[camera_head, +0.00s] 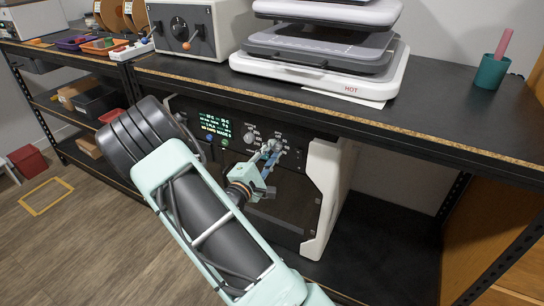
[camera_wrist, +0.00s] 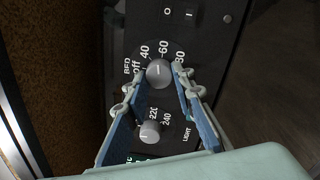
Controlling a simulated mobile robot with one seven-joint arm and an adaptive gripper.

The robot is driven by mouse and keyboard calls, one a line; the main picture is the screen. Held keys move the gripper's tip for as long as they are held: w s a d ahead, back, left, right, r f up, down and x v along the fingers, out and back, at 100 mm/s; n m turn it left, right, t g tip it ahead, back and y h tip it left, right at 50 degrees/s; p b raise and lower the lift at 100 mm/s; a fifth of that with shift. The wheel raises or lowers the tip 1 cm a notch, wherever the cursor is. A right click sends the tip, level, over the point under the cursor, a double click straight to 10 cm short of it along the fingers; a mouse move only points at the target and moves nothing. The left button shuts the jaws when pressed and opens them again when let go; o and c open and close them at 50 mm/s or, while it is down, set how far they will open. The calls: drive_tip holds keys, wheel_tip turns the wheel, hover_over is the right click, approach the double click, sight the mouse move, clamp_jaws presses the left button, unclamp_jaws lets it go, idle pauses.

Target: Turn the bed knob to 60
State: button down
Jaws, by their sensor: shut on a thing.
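The bed knob (camera_wrist: 158,72) is a round grey knob on a black panel, with off, 40, 60 and 80 printed around it. Its white mark points up in the wrist view, roughly toward the 60. My gripper (camera_wrist: 155,80) has its two blue-padded fingers on either side of this knob, with the tips closed on it. In the head view my gripper (camera_head: 270,154) reaches the front panel of the white and black machine (camera_head: 325,185) under the bench. The fingers partly cover the knobs there.
A second grey knob (camera_wrist: 150,132), marked 220 and 240, sits between my fingers in the wrist view. A lit display (camera_head: 215,125) is left of the knobs. The bench top (camera_head: 440,110) overhangs the machine and carries a heat press (camera_head: 320,60).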

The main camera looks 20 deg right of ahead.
drive_tip(key=shift+m+b, duration=0.7)
drive_tip(key=shift+m, duration=0.5)
drive_tip(key=c, duration=1.6)
unclamp_jaws()
drive_tip(key=v, duration=1.2)
drive_tip(key=shift+w+a, duration=0.1)
